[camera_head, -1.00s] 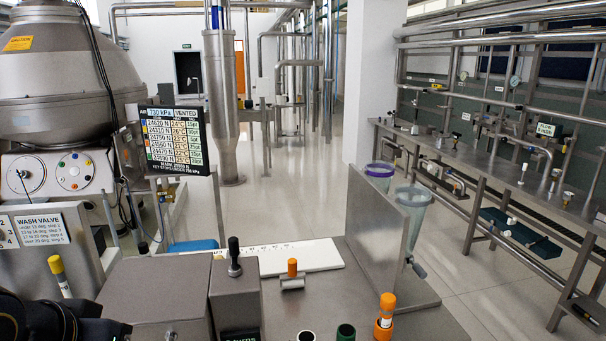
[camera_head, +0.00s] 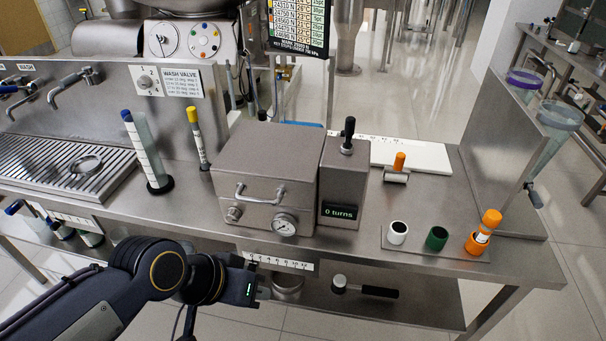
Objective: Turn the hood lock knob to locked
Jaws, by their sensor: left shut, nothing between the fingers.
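A lidded metal box (camera_head: 265,165) with a handle stands mid-bench. Its front has a small round knob (camera_head: 233,214) at left and a gauge (camera_head: 284,225) at right. Behind, the separator panel carries a white dial knob (camera_head: 161,39) with a dark pointer and a disc with coloured dots (camera_head: 203,41). I see no hood lock label, so I cannot tell which knob is the hood lock. My left gripper (camera_head: 264,284) is shut and empty, below and in front of the box near the bench's front edge, apart from every knob. My right gripper is out of view.
A wash valve knob (camera_head: 146,82) is on the splash panel. A tall tube (camera_head: 148,150) and a yellow-capped tube (camera_head: 197,140) stand left of the box. A lever unit reading "0 turns" (camera_head: 341,211) adjoins it.

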